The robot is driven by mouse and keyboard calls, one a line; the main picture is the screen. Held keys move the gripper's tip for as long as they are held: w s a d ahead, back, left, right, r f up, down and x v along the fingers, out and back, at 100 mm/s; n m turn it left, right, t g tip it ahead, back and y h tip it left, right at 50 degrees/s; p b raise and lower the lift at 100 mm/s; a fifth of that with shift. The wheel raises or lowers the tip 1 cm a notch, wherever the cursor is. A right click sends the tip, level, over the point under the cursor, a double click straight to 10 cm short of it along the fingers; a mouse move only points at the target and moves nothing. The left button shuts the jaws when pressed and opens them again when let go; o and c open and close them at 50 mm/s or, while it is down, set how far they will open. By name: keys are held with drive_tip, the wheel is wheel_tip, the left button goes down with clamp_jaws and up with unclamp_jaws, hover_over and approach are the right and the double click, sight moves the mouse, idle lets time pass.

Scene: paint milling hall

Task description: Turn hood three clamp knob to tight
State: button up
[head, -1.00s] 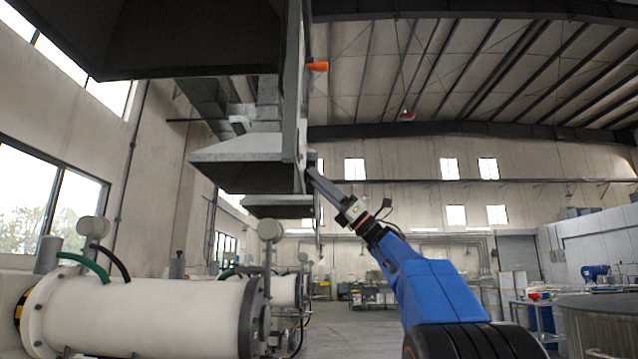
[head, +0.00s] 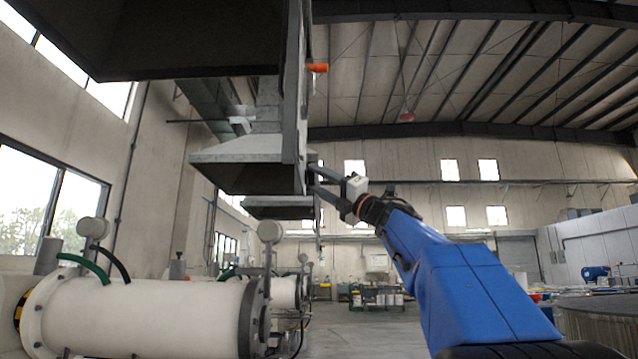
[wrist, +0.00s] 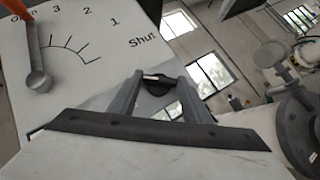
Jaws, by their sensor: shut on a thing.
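The clamp knob (wrist: 158,88) is small, dark and round with a pale line across its face, in the middle of the wrist view. My gripper (wrist: 158,80) is shut on it, one grey finger at each side. The knob's rear and any tight marking are hidden or not readable. In the head view my gripper (head: 309,176) reaches the lower end of the grey upright panel (head: 293,90) beside a hood (head: 240,150). The knob itself is too small to make out there.
Left of the knob, a plate (wrist: 85,22) carries a scale from Open through 3, 2, 1 to Shut. Its orange-handled lever (wrist: 38,80) stands near Open. A white horizontal cylinder (head: 150,315) lies below the hoods.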

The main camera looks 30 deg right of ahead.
drive_tip(key=shift+s+a+r+m+g+h, duration=0.1)
drive_tip(key=shift+r+m+g+h, duration=0.1)
drive_tip(key=shift+m+g+h, duration=1.2)
drive_tip(key=shift+s+r+m+g+h, duration=0.2)
drive_tip(key=shift+m+h, duration=0.75)
drive_tip(key=shift+m, duration=1.3)
drive_tip(key=shift+w+a+r+m+g+h, duration=0.1)
drive_tip(key=shift+r+m+g+h, duration=0.15)
drive_tip(key=shift+m+g+h, duration=0.85)
drive_tip(key=shift+m, duration=0.95)
drive_tip(key=o, duration=1.1)
drive_tip(key=shift+s, duration=0.1)
drive_tip(key=shift+f+v, duration=0.15)
drive_tip(key=shift+v, duration=2.75)
drive_tip(key=shift+f+v, duration=0.15)
drive_tip(key=shift+v, duration=2.7)
drive_tip(key=shift+f+v, duration=0.2)
drive_tip(key=shift+v, duration=2.7)
drive_tip(key=shift+a+r+t, duration=0.1)
drive_tip(key=shift+t, duration=0.2)
